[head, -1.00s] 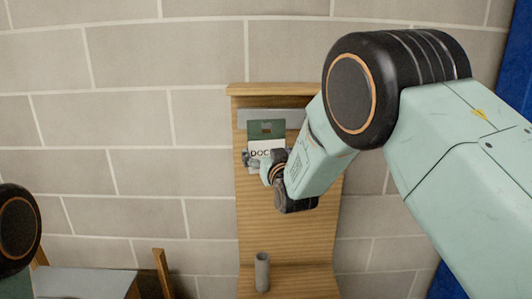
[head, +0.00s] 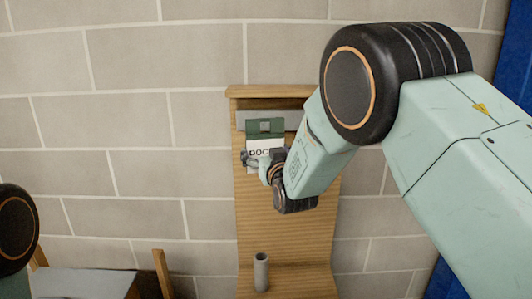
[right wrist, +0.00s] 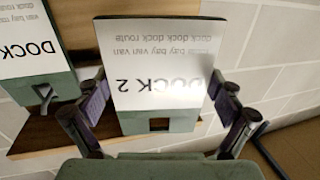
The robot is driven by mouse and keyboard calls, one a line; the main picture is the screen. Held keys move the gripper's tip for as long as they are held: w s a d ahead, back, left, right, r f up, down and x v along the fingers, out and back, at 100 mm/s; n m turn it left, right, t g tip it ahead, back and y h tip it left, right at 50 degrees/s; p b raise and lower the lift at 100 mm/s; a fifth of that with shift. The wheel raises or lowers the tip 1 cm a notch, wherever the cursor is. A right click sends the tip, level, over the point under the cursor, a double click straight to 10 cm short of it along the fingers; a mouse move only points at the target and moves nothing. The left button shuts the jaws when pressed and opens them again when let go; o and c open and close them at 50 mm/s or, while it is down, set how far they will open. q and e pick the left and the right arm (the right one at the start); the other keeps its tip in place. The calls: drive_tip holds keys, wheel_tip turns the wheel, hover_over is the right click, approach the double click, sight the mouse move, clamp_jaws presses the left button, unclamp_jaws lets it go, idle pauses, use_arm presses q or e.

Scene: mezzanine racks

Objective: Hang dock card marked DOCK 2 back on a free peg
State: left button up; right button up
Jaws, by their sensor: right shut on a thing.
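The DOCK 2 card (right wrist: 160,65) is white with a green end that has a slot. It appears upside down in the right wrist view, between the two fingers of my right gripper (right wrist: 158,112), which is shut on it. In the head view the card (head: 265,127) is upright, green end up, in front of the upper wooden board, with my right gripper (head: 258,160) at its lower part. A second DOCK card (right wrist: 25,50) is beside it in the wrist view, a peg (right wrist: 43,94) at its slot; its number is cut off. My left gripper is out of view.
The wooden board (head: 285,225) stands against a block wall (head: 130,120), with a grey strip (head: 242,118) near its top. A grey cylinder (head: 261,271) stands low on the board. A grey-topped table (head: 85,284) is at lower left. My right arm hides the board's right side.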

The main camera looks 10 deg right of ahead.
drive_tip(key=shift+w+f, duration=0.1)
drive_tip(key=shift+w, duration=0.3)
drive_tip(key=shift+w+d+f, duration=0.1)
drive_tip(key=shift+w, duration=0.3)
drive_tip(key=shift+w+b, duration=0.1)
drive_tip(key=shift+b, duration=0.25)
drive_tip(key=shift+w+a, duration=0.15)
drive_tip(key=shift+a, duration=0.05)
drive_tip(key=shift+w+d, duration=0.15)
drive_tip(key=shift+w, duration=0.2)
drive_tip(key=shift+s, duration=0.2)
